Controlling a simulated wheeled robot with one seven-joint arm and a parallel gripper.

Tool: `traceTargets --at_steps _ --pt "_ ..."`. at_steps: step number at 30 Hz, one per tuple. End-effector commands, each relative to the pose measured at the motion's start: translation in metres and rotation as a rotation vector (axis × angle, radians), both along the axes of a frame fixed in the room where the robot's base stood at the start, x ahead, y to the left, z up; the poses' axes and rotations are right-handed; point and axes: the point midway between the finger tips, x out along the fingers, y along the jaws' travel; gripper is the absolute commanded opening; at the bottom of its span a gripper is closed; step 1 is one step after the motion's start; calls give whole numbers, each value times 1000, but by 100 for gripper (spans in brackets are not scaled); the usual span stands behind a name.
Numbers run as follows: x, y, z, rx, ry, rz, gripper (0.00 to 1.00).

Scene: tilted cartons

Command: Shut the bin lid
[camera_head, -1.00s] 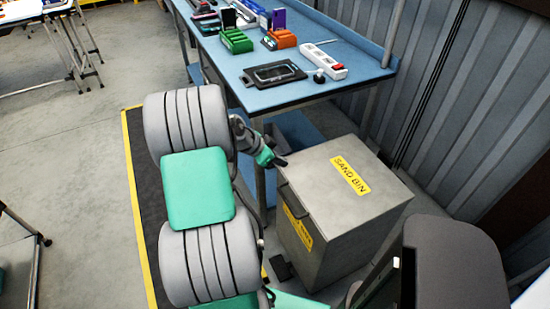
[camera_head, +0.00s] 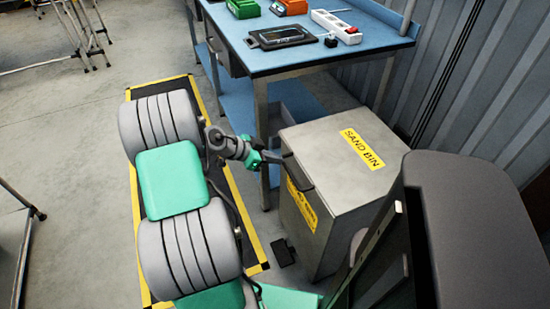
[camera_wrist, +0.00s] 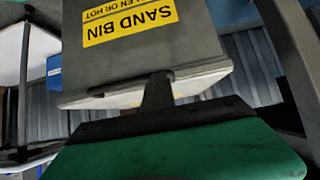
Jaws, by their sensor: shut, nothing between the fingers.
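The grey sand bin (camera_head: 330,240) stands on the floor beside the bench, with a yellow label on its front. Its lid (camera_head: 320,145) lies down across the top, with a yellow SAND BIN label and a dark handle (camera_head: 301,175) at the front edge. I make out no clear gap under it. My gripper (camera_head: 285,157) is shut and empty at the lid's front edge, close to the handle; I cannot tell whether they touch. In the wrist view, the shut fingers (camera_wrist: 157,90) reach to the lid's edge (camera_wrist: 205,78), with the bin front (camera_wrist: 215,35) upside down behind.
A blue workbench (camera_head: 290,58) stands behind the bin, carrying a tablet (camera_head: 282,37) and a power strip (camera_head: 336,27). A corrugated wall (camera_head: 480,90) closes the right side. A dark pedal (camera_head: 284,252) sits at the bin's foot.

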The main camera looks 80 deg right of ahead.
Motion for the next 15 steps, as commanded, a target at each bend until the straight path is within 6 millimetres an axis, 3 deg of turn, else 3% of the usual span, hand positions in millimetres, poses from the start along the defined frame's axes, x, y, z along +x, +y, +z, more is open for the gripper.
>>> traceTargets --at_steps 1,5,11,15 --pt "-2 5 -10 22 2 1 0" --pt "-1 6 0 20 2 1 0" --pt "9 9 49 2 1 7 0" --pt "40 29 66 0 0 11 0"
